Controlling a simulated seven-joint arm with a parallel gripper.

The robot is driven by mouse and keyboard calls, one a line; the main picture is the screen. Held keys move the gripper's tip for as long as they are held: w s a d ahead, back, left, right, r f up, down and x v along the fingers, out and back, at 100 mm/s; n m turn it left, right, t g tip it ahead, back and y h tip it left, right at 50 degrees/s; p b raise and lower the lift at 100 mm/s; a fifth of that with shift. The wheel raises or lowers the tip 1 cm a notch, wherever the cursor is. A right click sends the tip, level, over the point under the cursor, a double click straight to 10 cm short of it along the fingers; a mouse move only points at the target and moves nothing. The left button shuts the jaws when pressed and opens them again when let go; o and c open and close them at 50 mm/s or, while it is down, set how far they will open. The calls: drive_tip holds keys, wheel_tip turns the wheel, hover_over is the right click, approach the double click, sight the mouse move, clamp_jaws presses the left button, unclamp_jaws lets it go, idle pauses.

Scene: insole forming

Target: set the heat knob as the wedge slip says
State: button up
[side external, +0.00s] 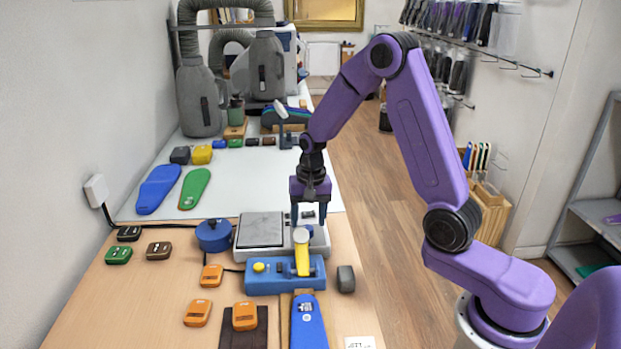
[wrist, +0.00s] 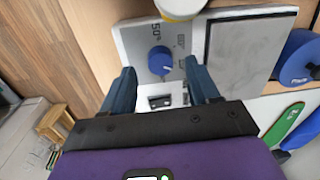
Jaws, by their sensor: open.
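The heat knob (wrist: 160,60) is a round blue knob on the pale panel of a grey heating unit (wrist: 135,45). In the wrist view it lies between the tips of my gripper (wrist: 159,66), which is open, with a finger to each side. I cannot tell whether the fingers touch it. A marking like "50" is printed beside the knob. I cannot identify the wedge slip for certain; a white card (side external: 360,343) lies at the front edge, its text unreadable.
A blue block with a yellow lever (side external: 303,262) stands in front of the unit, close to my gripper. A blue pot (side external: 213,235) is left of it. Orange pieces (side external: 211,275) and a blue insole (side external: 308,325) lie in front.

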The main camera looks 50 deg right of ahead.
sight(311, 228)
wheel_tip(311, 228, up, 15)
drive_tip(key=shift+s+d, duration=0.3)
idle(0.3)
drive_tip(key=s+a+f+n, duration=0.2)
drive_tip(key=s+a+n, duration=0.8)
drive_tip(key=s, duration=0.2)
drive_tip(key=s+d+f+n, duration=0.1)
drive_tip(key=s+f+n, duration=0.1)
drive_tip(key=s+n, duration=0.8)
drive_tip(key=s, duration=0.7)
drive_tip(key=shift+s+f+n, duration=0.25)
drive_tip(key=shift+s+n, duration=0.1)
drive_tip(key=shift+n, duration=0.05)
